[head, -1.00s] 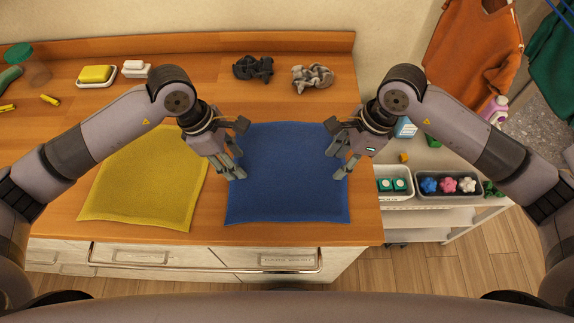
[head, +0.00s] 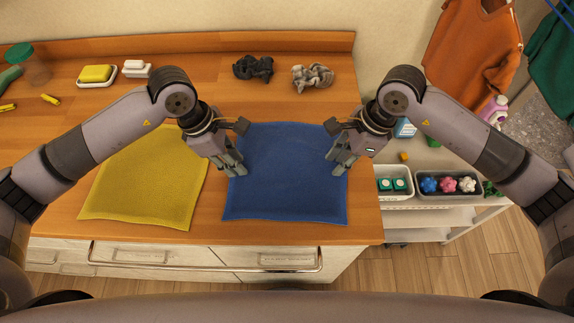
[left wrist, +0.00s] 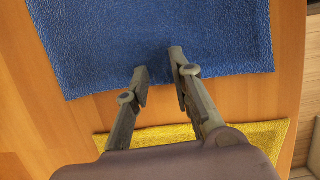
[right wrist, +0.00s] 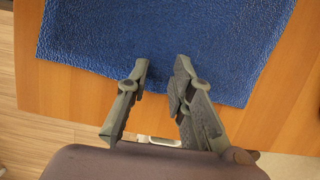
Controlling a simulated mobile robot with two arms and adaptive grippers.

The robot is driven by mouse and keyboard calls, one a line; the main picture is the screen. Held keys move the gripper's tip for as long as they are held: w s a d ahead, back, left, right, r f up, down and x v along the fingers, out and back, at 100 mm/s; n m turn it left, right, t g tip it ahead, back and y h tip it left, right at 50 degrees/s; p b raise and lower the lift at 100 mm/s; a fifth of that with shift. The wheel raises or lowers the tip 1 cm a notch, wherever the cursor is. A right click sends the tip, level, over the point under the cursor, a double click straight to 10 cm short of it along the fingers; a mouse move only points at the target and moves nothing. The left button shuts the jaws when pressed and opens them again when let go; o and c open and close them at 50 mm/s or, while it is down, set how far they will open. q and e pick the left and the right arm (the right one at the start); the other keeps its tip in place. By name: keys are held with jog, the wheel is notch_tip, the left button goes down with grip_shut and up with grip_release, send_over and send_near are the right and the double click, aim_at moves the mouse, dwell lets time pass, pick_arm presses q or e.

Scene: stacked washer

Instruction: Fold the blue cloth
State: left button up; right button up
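The blue cloth (head: 285,180) lies spread nearly flat on the wooden counter, with its lower left edge slightly wavy. My left gripper (head: 237,169) is over the cloth's left edge, fingers pointing down. In the left wrist view its fingertips (left wrist: 158,62) are apart, with blue cloth (left wrist: 160,30) showing between them. My right gripper (head: 338,167) is over the cloth's right edge. In the right wrist view its fingertips (right wrist: 161,62) are also apart, with cloth (right wrist: 165,30) between and beyond them. Whether the tips touch the cloth is unclear.
A yellow cloth (head: 140,190) lies just left of the blue one. Two crumpled dark and grey cloths (head: 312,77) lie at the back. A soap dish (head: 97,76) is at back left. Right of the counter, a lower shelf holds bins (head: 448,184). The counter's front edge is close below the cloth.

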pick_arm(q)
jog(key=shift+f, duration=0.15)
grip_shut()
pick_arm(e)
jog(key=shift+s+f, duration=0.1)
jog(key=shift+f, duration=0.1)
grip_shut()
dwell(0.6)
